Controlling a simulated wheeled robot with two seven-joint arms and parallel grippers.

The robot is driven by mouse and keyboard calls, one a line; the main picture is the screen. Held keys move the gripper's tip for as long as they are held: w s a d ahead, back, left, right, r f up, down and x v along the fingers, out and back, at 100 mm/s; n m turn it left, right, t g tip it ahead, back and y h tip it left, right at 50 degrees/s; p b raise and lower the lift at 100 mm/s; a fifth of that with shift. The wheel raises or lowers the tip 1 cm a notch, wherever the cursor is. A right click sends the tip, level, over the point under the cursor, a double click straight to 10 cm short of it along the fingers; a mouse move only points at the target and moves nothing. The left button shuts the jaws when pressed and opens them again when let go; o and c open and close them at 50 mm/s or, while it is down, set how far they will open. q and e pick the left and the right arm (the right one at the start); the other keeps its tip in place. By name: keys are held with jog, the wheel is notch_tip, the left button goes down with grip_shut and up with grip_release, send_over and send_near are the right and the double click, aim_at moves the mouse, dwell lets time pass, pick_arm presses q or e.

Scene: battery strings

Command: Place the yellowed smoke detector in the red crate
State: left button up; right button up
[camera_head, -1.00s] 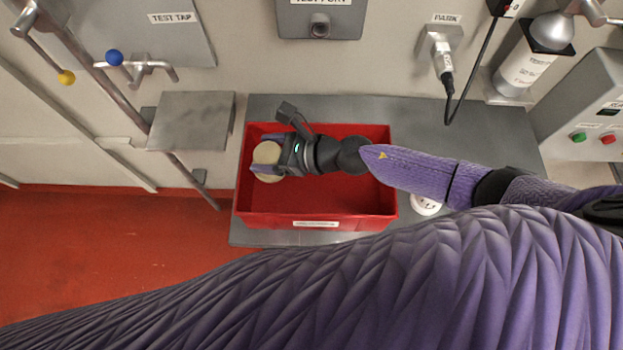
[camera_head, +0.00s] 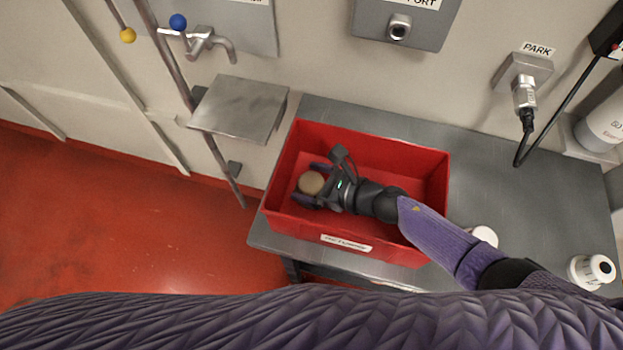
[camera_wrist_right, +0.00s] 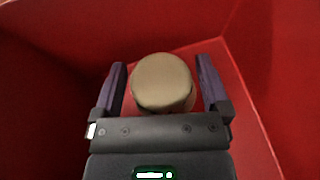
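The yellowed smoke detector (camera_head: 311,183), a round beige disc, is inside the red crate (camera_head: 345,245) near its left end. It appears to rest on the crate floor. My right gripper (camera_head: 312,184) reaches down into the crate with its fingers on either side of the detector. In the right wrist view the detector (camera_wrist_right: 162,82) lies between the two purple fingers (camera_wrist_right: 162,80), with narrow gaps beside it, so the gripper looks open. My left gripper is not in view.
The crate stands on a grey bench (camera_head: 540,190). A white round device (camera_head: 591,271) sits on the bench at right, and another (camera_head: 484,236) is partly hidden beside my right arm. A small metal shelf (camera_head: 240,105) and a blue-knobbed tap (camera_head: 205,42) are on the wall.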

jog(key=shift+r+p, duration=0.3)
jog(key=p+v, duration=0.2)
jog(key=v, duration=0.4)
jog(key=shift+s+d, duration=0.25)
jog(key=shift+d, duration=0.05)
jog(key=shift+s+d+r, duration=0.15)
jog(key=shift+d, duration=0.15)
